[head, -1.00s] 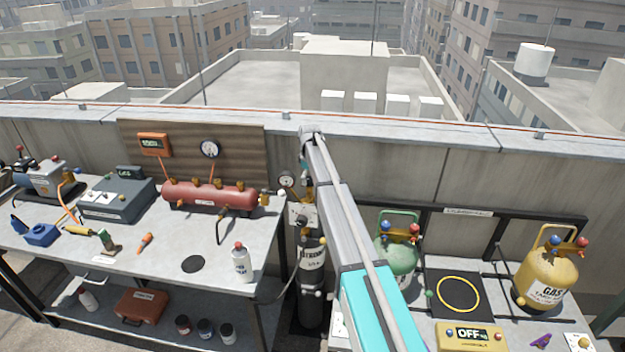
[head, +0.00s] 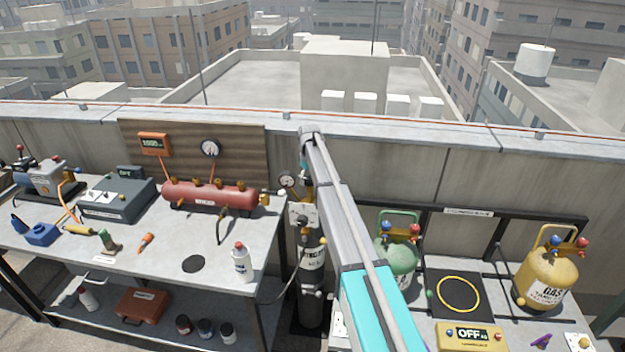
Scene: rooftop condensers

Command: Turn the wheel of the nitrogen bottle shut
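The nitrogen bottle (head: 312,290) is a dark cylinder with a white label. It stands upright in the gap between the two benches, in front of the wall. A pale plate (head: 304,214), brass-coloured fittings and a round gauge (head: 287,180) show above its label. My arm (head: 345,230) reaches over from the bottom, and its far end bends down just above the bottle's top. The arm covers the right side of the fittings. I cannot make out the wheel clearly, nor my gripper's fingers or whether they touch it.
On the right are a green cylinder (head: 396,262), a scale (head: 453,293) and a yellow gas cylinder (head: 542,277). A hose runs beside the bottle.

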